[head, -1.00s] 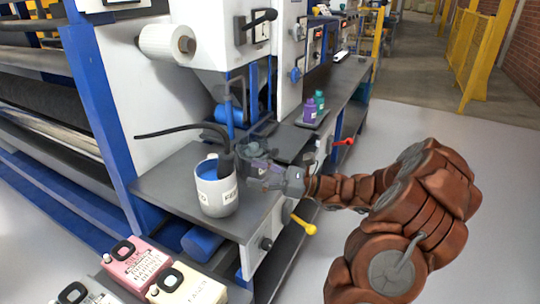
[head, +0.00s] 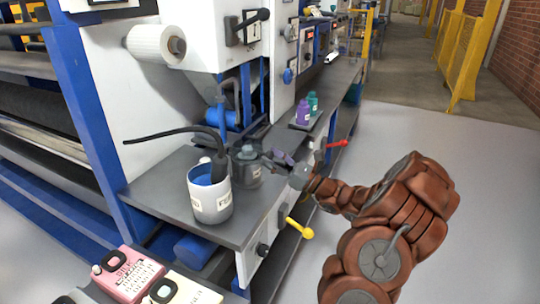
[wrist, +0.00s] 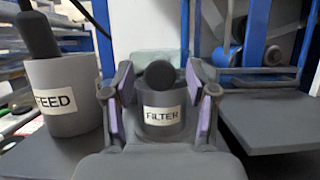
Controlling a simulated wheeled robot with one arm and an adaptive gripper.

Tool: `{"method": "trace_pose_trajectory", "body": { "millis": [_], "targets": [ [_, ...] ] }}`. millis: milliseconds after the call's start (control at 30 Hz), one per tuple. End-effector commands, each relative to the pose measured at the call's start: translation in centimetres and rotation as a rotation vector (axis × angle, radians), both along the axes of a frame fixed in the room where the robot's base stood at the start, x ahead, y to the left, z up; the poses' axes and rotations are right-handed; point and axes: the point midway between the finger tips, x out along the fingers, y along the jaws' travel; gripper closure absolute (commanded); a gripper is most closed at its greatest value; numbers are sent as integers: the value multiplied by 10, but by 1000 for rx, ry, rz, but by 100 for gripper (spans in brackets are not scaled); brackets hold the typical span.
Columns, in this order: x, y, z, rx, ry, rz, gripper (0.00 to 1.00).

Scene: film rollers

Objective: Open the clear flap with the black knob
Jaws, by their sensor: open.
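I see no contact, and the depth gap is unclear. In the head view my gripper (head: 277,162) is just right of the filter pot (head: 245,172); the knob is too small to tell there.
The white FEED pot (head: 211,198) with a dark hose (head: 176,132) stands close left of the filter pot on the grey bench (head: 165,190). A yellow-handled lever (head: 300,228) sticks out below. Purple and teal bottles (head: 306,106) stand further back. Open floor lies right.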

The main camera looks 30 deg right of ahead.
Motion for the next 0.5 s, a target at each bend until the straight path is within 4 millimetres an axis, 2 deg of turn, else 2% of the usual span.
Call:
{"method": "trace_pose_trajectory", "body": {
  "millis": [133,433,500],
  "targets": [
    [7,5,4,0,0,0,43],
    [9,4,4,0,0,-3,43],
    [9,4,4,0,0,-3,49]
  ]
}}
